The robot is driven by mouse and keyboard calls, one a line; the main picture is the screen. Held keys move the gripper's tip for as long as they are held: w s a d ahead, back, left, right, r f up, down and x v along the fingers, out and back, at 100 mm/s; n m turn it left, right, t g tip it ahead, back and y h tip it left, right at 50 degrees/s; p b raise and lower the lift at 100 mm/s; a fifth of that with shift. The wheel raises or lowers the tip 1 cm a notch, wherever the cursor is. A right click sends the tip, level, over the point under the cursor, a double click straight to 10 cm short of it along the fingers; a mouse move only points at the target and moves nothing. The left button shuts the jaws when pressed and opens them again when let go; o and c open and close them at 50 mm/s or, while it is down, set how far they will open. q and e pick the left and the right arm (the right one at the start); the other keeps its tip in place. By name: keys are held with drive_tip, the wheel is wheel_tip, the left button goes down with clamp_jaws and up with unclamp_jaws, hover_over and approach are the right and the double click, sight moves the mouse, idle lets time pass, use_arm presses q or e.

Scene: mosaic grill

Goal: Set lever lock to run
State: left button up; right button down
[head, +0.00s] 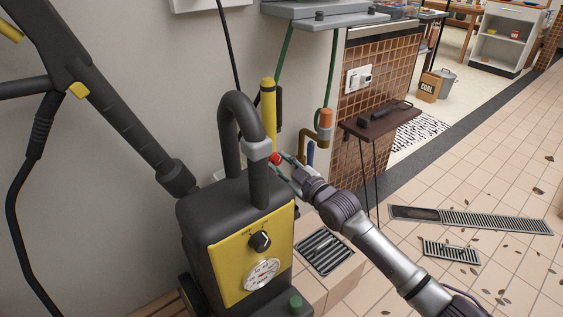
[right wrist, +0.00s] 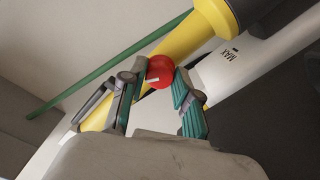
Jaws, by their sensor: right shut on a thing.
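A small red knob (head: 274,157) sits beside the light grey collar (head: 257,150) on the dark handle of the yellow and black pressure washer (head: 224,254). My right gripper (head: 281,160) reaches it from the right. In the right wrist view, both fingertips are shut on the red knob (right wrist: 160,72), one on each side. A short pale mark shows on the knob. No label names it as the lever lock, and no run marking can be read. My left gripper is not in view.
A yellow tube (head: 269,105) stands behind the handle. A black dial (head: 260,240) is on the washer's yellow front. A black spray lance (head: 120,115) hangs at the left.

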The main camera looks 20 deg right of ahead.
drive_tip(key=c, duration=0.8)
unclamp_jaws()
drive_tip(key=shift+s, duration=0.1)
drive_tip(key=v, duration=1.2)
